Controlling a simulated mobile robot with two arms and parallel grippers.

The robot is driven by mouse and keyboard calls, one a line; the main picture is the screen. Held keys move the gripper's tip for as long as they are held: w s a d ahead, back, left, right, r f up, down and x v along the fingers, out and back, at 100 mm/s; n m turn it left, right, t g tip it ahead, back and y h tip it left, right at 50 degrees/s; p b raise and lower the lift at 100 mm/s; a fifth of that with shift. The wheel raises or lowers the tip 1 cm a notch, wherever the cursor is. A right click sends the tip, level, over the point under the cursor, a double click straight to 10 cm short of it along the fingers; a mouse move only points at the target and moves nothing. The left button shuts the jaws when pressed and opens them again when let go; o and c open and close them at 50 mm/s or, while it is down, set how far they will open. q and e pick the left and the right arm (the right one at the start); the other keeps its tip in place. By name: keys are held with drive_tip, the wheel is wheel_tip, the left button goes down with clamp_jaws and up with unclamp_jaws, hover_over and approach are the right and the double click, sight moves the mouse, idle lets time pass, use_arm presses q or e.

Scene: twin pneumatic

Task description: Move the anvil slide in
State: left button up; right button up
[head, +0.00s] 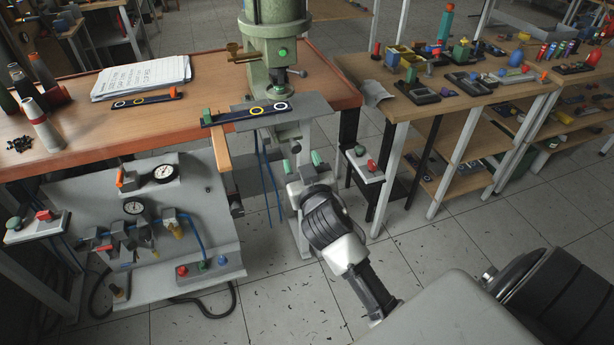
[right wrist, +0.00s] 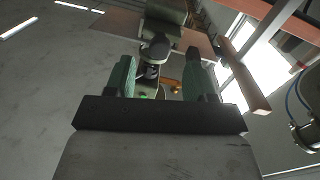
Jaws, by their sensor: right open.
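The anvil slide appears to be the dark flat bar (head: 262,113) with two ring marks, one yellow and one white, and a green block (head: 208,117) at its left end. It lies across the grey press plate (head: 312,104) below the green press head (head: 275,45). My right gripper (head: 302,163) has green fingertips spread apart and is empty. It is below and in front of the press plate, apart from the bar. In the right wrist view the open fingers (right wrist: 159,78) have nothing between them; press parts show beyond. My left gripper is not in view.
A similar bar (head: 145,101) with an orange end lies on the wooden bench (head: 75,127) beside a notepad (head: 142,77). A pneumatic panel (head: 185,217) stands at left. A small shelf with red and green buttons (head: 364,165) is right of my gripper. Floor between is open.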

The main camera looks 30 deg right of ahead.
drive_tip(key=shift+v, duration=2.25)
wheel_tip(320, 180, down, 18)
drive_tip(key=a+n+g+y, duration=0.2)
drive_tip(key=a+g+y, duration=0.1)
drive_tip(key=g, duration=0.1)
drive_tip(key=s+a+f+n+g+y, duration=0.15)
drive_tip(key=s+f, duration=0.25)
drive_tip(key=f, duration=0.5)
drive_tip(key=s+f+g, duration=0.3)
drive_tip(key=s+f, duration=0.1)
drive_tip(key=f, duration=0.5)
drive_tip(key=s+f+g, duration=0.2)
drive_tip(key=s+f, duration=0.4)
drive_tip(key=s, duration=0.4)
drive_tip(key=s+f+g+p, duration=0.1)
drive_tip(key=s+f+g, duration=0.2)
drive_tip(key=s+f, duration=0.3)
drive_tip(key=s+f+g, duration=0.2)
drive_tip(key=s+f, duration=0.4)
drive_tip(key=s, duration=1)
drive_tip(key=shift+f+g+y, duration=0.35)
drive_tip(key=shift+f, duration=0.05)
drive_tip(key=shift+w+n, duration=0.1)
drive_tip(key=shift+n, duration=0.15)
